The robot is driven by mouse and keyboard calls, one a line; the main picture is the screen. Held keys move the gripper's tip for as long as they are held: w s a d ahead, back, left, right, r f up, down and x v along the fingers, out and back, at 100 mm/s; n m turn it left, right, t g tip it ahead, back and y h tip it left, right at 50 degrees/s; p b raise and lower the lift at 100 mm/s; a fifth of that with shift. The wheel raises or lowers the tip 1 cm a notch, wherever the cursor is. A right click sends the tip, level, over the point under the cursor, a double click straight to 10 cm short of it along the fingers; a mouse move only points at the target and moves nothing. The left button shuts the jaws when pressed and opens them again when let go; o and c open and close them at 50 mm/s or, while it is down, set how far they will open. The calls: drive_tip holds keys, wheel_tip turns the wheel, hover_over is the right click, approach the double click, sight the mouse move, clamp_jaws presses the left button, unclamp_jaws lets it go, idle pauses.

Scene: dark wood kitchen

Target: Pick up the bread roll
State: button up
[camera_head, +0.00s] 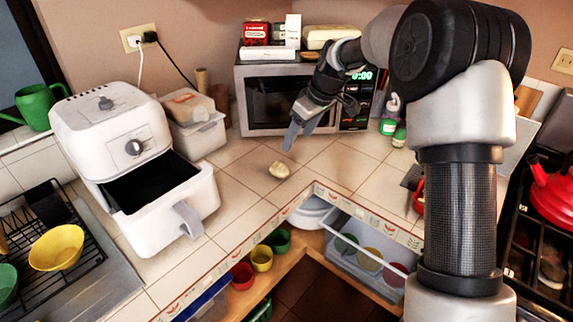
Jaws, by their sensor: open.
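The bread roll (279,170) is a small pale lump lying on the tiled counter, between the white air fryer and the microwave. My gripper (299,133) is above and behind it, a little to the right, in front of the microwave. Its fingers point down toward the counter. The gripper is open, with nothing seen between its fingers, and it stands apart from the roll. Nothing covers the roll in this view.
The white air fryer (110,130) has its drawer (165,215) pulled out on the left. The microwave (268,100) stands behind the gripper. Green bottles (389,125) stand at its right. The counter (240,185) around the roll is clear. An open drawer (350,262) holding bowls lies below the counter edge.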

hover_over(282, 166)
drive_tip(key=s+d, duration=0.2)
drive_tip(key=s, duration=0.1)
wheel_tip(282, 166, down, 10)
drive_tip(key=r, duration=0.1)
drive_tip(key=shift+w+p+x, duration=0.2)
drive_tip(key=shift+x, duration=1)
drive_tip(key=shift+w+p+x, duration=0.2)
drive_tip(key=shift+p+x, duration=0.05)
drive_tip(key=shift+x, duration=0.9)
drive_tip(key=shift+w+p+x, duration=0.2)
drive_tip(key=shift+x, duration=1)
drive_tip(key=shift+r, duration=0.15)
drive_tip(key=c, duration=1.1)
